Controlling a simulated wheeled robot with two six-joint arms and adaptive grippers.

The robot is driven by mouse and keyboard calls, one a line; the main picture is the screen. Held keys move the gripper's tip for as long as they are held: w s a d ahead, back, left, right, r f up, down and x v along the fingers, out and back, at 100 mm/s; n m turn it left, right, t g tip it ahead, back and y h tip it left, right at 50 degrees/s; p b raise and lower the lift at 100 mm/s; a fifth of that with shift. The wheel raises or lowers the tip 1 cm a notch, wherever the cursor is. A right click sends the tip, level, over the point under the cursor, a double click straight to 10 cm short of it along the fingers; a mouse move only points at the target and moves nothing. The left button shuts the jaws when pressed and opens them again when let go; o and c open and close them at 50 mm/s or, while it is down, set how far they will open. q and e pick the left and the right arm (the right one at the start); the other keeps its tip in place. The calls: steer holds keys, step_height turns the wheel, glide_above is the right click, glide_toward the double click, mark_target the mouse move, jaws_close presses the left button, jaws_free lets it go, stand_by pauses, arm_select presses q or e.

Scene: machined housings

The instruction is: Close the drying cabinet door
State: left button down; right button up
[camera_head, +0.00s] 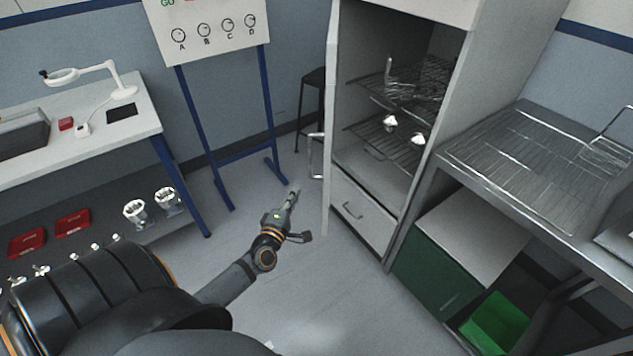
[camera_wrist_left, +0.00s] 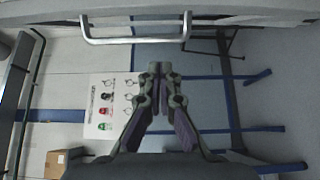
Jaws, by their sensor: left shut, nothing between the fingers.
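The drying cabinet (camera_head: 365,215) stands right of centre in the head view, its inside showing. Its door (camera_head: 329,120) is open and seen nearly edge-on at the cabinet's left side. The door's bar handle (camera_head: 315,155) is on the door's left face. My left gripper (camera_head: 293,194) is shut and empty, left of the door and low near the handle. In the left wrist view the handle (camera_wrist_left: 135,40) runs along the top, apart from my left gripper's fingertips (camera_wrist_left: 154,68). My right gripper is not in view.
Wire shelves (camera_head: 395,145) in the cabinet hold small metal parts. A metal rack table (camera_head: 520,150) stands close on the right. A board (camera_head: 210,30) on blue legs and a stool (camera_head: 313,85) stand behind. The floor (camera_head: 330,290) before the cabinet is clear.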

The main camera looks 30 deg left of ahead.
arm_select(q)
steer(key=w+d, duration=0.2)
steer(key=w, duration=0.6)
steer(key=shift+w, duration=0.1)
